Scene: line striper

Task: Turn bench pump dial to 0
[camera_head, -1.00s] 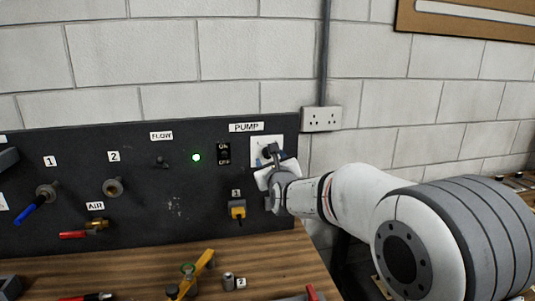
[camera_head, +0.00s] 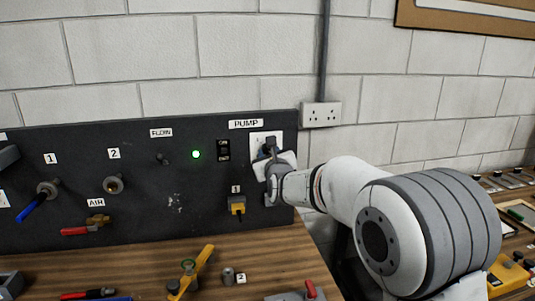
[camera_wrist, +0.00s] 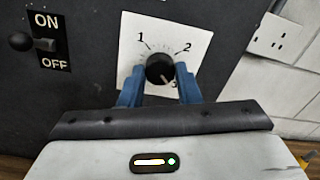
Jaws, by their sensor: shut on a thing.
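The pump dial is a black round knob (camera_wrist: 158,66) on a white plate (camera_wrist: 134,28) in the wrist view. The plate shows 1, 2 and 3 around the knob; no 0 is readable, and the lower left of the plate is hidden by a finger. A pale mark on the knob seems to point down and right, near the 3. My gripper (camera_wrist: 160,77) is shut on the knob, one blue finger on each side. In the head view, the white plate (camera_head: 257,137) is under the PUMP label, partly covered by my gripper.
An ON/OFF switch (camera_head: 223,151) is just left of the plate, with a lit green lamp (camera_head: 196,154) beyond it. A yellow connector (camera_head: 237,205) hangs below. A wall socket (camera_head: 321,114) is to the right. Tools lie on the wooden bench (camera_head: 135,265).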

